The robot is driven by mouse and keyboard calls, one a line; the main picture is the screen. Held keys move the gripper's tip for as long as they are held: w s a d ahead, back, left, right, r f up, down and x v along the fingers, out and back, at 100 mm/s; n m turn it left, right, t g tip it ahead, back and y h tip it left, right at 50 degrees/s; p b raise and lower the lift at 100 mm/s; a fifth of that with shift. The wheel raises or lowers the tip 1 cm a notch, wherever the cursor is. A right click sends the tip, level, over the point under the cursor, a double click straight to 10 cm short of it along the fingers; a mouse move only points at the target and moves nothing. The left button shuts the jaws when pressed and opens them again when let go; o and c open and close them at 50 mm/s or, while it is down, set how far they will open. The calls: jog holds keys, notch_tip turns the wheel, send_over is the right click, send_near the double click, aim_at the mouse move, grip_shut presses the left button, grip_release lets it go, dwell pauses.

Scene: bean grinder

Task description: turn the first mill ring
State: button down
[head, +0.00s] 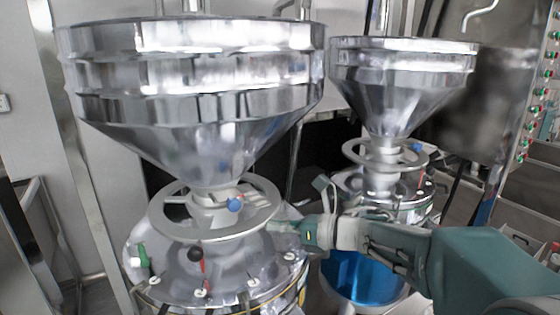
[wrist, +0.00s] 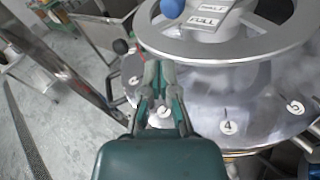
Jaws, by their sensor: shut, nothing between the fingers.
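The first mill ring is a grey spoked ring (head: 172,224) around the neck below the large left hopper. The hub label reads "FULL" (wrist: 206,20).
The left hopper (head: 190,110) stands above the ring. A second mill ring (head: 355,155) and hopper (head: 400,85) stand behind to the right, over a blue container (head: 362,277). A red lever with a black knob (head: 196,255) rises from the left mill's numbered deck (wrist: 197,108).

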jog(key=w+d+r+m+t+h, duration=0.1)
jog(key=d+r+m+t+h, duration=0.3)
jog(key=m, duration=0.4)
jog(key=w+d+r+m+t+h, duration=0.1)
jog(key=d+m+t+h, duration=0.35)
jog(key=m, duration=0.35)
jog(key=s+d+f+m+h, duration=0.1)
jog(key=s+d+m+h, duration=0.45)
jog(key=m, duration=0.65)
jog(key=s+d+f+m+g, duration=0.1)
jog(key=s+f+m+g, duration=0.3)
jog(key=s+m, duration=0.5)
jog(key=s+d+f+m+g+h, duration=0.1)
jog(key=s+f+m+g, duration=0.3)
jog(key=s+f+m, duration=0.4)
jog(key=s+m, duration=0.2)
jog(key=shift+s+d+m+g, duration=0.25)
jog(key=shift+s+m+g, duration=0.05)
jog(key=shift+s+g, duration=0.1)
